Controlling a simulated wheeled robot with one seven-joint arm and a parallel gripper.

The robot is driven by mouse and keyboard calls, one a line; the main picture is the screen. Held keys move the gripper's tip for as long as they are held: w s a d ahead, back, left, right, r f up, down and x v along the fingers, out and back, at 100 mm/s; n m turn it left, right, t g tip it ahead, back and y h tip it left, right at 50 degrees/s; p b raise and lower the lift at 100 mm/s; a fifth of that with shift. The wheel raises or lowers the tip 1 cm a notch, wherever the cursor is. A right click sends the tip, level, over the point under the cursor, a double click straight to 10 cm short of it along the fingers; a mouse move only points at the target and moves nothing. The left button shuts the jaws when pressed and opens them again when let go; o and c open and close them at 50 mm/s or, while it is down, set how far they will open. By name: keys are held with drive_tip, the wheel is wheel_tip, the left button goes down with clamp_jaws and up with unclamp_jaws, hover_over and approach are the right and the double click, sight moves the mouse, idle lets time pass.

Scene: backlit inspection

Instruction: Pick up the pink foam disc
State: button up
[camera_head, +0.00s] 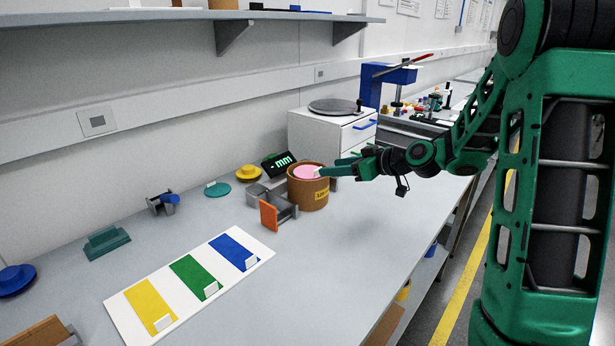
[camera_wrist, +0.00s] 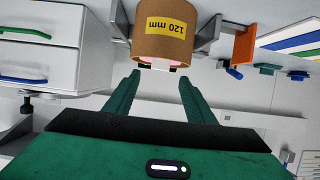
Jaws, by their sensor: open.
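The pink foam disc (camera_head: 305,171) lies on top of a brown cylinder (camera_head: 308,195) on the grey bench, with a small white tab at its right edge.
Grey brackets with an orange plate (camera_head: 268,215) stand beside the cylinder. A dark digital display (camera_head: 277,161) and a yellow disc (camera_head: 248,172) are behind it. A white drawer unit (camera_head: 329,138) stands beyond. The bench's front right is clear.

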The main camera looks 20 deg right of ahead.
approach(308, 170)
drive_tip(key=x, duration=0.3)
drive_tip(key=shift+a, duration=0.4)
drive_tip(key=c, duration=1.1)
